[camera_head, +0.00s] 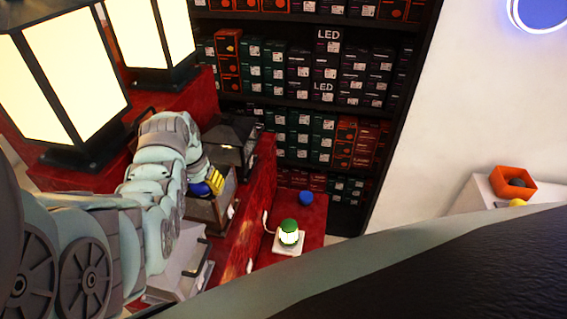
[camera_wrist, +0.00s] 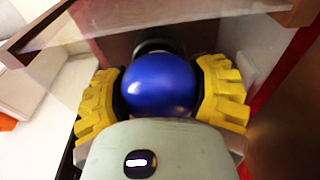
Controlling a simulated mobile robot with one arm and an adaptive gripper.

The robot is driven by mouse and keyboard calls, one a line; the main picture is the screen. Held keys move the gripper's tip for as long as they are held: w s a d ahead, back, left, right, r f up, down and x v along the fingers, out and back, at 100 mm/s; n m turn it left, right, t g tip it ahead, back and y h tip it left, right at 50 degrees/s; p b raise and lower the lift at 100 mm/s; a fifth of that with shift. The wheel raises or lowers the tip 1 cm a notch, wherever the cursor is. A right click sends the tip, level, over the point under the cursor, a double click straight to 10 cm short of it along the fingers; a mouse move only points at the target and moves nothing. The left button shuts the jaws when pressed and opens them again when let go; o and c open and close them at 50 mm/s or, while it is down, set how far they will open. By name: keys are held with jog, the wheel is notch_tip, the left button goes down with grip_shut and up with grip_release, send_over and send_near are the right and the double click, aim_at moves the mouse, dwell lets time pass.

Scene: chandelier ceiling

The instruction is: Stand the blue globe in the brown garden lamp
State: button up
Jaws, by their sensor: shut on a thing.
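My gripper (camera_wrist: 160,95) has yellow ridged fingers shut on the blue globe (camera_wrist: 158,84), one finger on each side of it. In the head view, my gripper (camera_head: 207,187) and the blue globe (camera_head: 216,181) are at the brown garden lamp (camera_head: 206,212), whose dark roof (camera_head: 232,138) stands behind. In the wrist view, the lamp's brown frame (camera_wrist: 150,14) and clear panes surround the globe's far side. A dark round part (camera_wrist: 155,45) lies just beyond the globe. I cannot tell whether the globe touches it.
Lit lanterns (camera_head: 65,75) stand at the left on the red stand. A pale lamp (camera_head: 180,265) is below my arm. A green-topped lamp (camera_head: 289,232) and another blue ball (camera_head: 306,198) sit on the lower red shelf. An orange box (camera_head: 512,182) is at the right.

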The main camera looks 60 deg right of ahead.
jog(key=shift+f, duration=0.4)
jog(key=o, duration=1.3)
jog(key=shift+r, duration=0.1)
jog(key=r, duration=0.6)
jog(key=shift+s+a+r, duration=0.1)
jog(key=shift+a+r, duration=0.2)
jog(key=shift+a, duration=0.1)
jog(key=shift+s+a+r, duration=0.1)
jog(key=shift+a+r, duration=0.05)
jog(key=shift+r, duration=0.2)
